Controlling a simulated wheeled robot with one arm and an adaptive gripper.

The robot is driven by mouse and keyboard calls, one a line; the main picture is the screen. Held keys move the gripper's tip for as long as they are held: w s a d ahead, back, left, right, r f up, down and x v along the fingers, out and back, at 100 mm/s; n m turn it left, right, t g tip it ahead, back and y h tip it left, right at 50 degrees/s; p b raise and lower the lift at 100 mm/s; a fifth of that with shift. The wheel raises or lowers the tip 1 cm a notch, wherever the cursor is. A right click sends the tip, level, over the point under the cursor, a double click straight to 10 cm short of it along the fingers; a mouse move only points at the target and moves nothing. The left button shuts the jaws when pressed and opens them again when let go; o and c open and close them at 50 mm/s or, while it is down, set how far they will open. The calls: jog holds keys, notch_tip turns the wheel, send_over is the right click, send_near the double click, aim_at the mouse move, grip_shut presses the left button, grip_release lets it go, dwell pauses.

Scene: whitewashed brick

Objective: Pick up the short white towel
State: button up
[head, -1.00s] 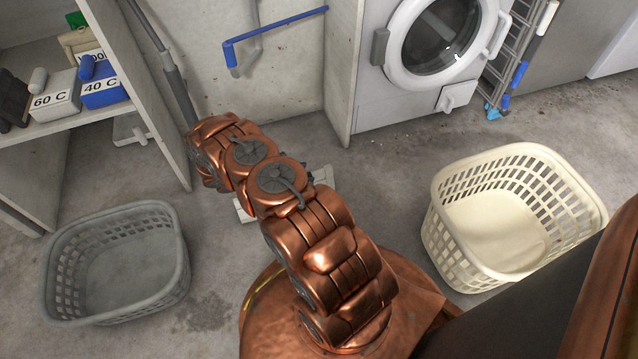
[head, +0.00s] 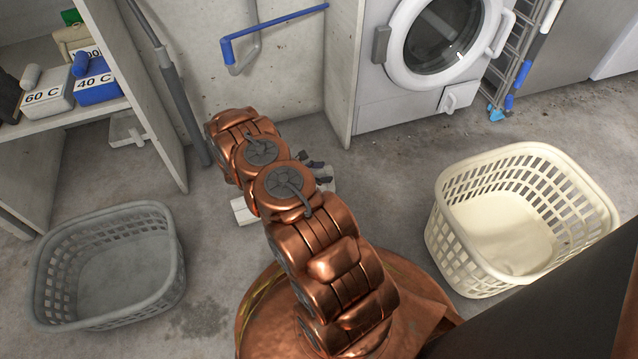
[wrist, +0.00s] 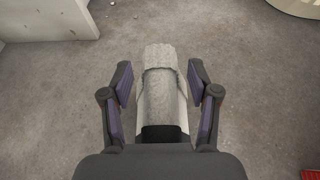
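The short white towel (wrist: 158,98) lies on the concrete floor in the wrist view, rolled or folded, pale with a greyer band. My gripper (wrist: 160,82) is open, its fingers on either side of the towel with gaps between. The towel's near end is hidden by my gripper's palm. In the head view my arm covers most of the towel, and only a white end (head: 241,211) shows left of the arm. Dark fingers of my gripper (head: 318,168) show just right of the arm.
A grey basket (head: 160,214) stands at left and a cream basket (head: 437,238) at right, both empty. A shelf (head: 75,112) with labelled boxes, a blue pipe (head: 275,28) and a washing machine (head: 390,105) stand behind. The floor around the towel is clear.

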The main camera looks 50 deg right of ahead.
grip_shut()
dwell(0.3)
dwell(0.3)
